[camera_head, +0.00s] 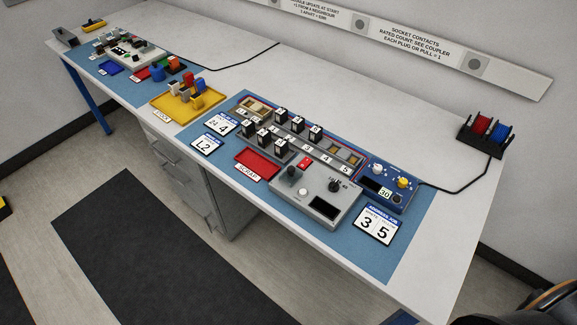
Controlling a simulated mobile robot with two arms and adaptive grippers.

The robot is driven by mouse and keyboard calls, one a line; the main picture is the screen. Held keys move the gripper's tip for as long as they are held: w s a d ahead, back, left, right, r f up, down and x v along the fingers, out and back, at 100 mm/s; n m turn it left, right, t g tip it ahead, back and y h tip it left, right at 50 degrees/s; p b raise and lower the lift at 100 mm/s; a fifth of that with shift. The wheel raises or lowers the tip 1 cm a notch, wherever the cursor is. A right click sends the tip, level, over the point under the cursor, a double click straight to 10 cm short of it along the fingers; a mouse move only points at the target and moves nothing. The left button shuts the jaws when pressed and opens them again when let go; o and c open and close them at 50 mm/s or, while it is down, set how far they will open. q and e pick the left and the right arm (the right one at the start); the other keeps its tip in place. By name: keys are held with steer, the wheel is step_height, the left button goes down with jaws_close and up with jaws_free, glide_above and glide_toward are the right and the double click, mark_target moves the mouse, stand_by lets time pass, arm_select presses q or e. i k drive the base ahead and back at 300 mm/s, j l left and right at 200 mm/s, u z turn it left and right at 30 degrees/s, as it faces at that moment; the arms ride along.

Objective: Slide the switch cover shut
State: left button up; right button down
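I cannot make out for certain which part is the switch cover, or whether it is open or shut. On the blue mat (400,248) stands a long grey panel (272,138) with several black numbered blocks and a beige recessed part (256,106) at its far left end. In front of it is a grey control box (318,197) with a black knob, a white button and a dark window. Neither of my grippers is in view.
A red scrap tray (257,163) and a yellow tray (188,101) holding blocks lie on the table. Job cards, including one reading 3 5 (378,224), lie along the front. Red and blue spools (490,129) stand at the right. The white tabletop at back is mostly clear.

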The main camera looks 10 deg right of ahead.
mark_target(291, 168)
steer(key=j+z, duration=0.1)
steer(key=j, duration=1.3)
